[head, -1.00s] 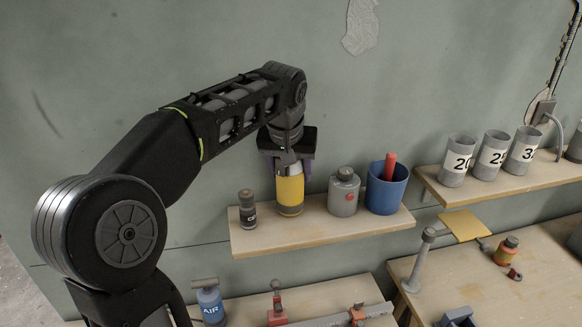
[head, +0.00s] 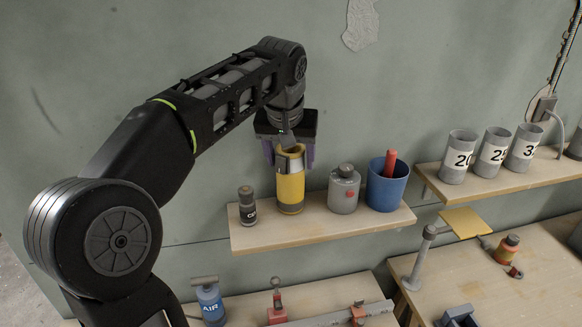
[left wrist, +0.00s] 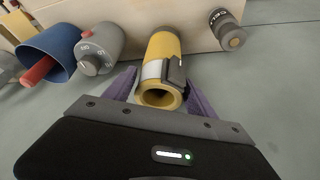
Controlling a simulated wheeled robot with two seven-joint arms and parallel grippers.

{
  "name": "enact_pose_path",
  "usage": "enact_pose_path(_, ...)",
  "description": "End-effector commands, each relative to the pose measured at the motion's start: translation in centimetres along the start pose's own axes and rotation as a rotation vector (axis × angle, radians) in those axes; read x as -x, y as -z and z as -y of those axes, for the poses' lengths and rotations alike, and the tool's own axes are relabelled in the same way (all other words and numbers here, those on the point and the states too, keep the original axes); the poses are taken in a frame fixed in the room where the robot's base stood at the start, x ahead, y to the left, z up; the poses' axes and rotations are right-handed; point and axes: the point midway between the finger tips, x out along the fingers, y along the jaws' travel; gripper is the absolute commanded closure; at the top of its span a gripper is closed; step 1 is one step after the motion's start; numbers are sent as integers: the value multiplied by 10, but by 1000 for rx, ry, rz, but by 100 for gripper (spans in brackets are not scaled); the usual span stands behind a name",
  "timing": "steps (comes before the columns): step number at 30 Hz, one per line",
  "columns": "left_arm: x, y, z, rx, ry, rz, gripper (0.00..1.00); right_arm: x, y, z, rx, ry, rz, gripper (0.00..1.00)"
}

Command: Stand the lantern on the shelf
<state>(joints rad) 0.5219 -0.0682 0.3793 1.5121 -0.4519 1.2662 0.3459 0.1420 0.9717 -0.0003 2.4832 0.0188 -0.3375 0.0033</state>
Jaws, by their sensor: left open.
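The yellow lantern (head: 290,188) stands upright on the wooden shelf (head: 330,229), between a small dark canister and a grey one. Its top shows a pale, open rim. My left gripper (head: 290,160) is open, with its purple fingers around the lantern's upper end. In the left wrist view the lantern (left wrist: 160,62) lies between the two spread fingers of my left gripper (left wrist: 164,92), with a gap visible beside it. Whether a finger touches it is unclear. My right gripper is not in view.
On the same shelf are a dark canister (head: 247,205), a grey canister (head: 343,190) and a blue cup (head: 386,184) with a red handle in it. Three numbered cups, one here (head: 458,158), stand on the right shelf. A workbench (head: 450,270) with tools lies below.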

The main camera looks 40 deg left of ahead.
Motion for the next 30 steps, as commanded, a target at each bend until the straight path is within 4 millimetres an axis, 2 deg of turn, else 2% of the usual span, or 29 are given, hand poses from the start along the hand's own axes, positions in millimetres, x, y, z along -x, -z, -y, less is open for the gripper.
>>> enact_pose_path(4, 24, 0, 0, -1, -1, -3, 35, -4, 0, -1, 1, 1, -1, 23)
enact_pose_path(9, 38, 0, 0, 0, 0, -1, 35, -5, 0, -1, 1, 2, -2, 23)
enact_pose_path(30, 39, 0, 0, 0, 0, 0, 35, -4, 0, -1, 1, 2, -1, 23)
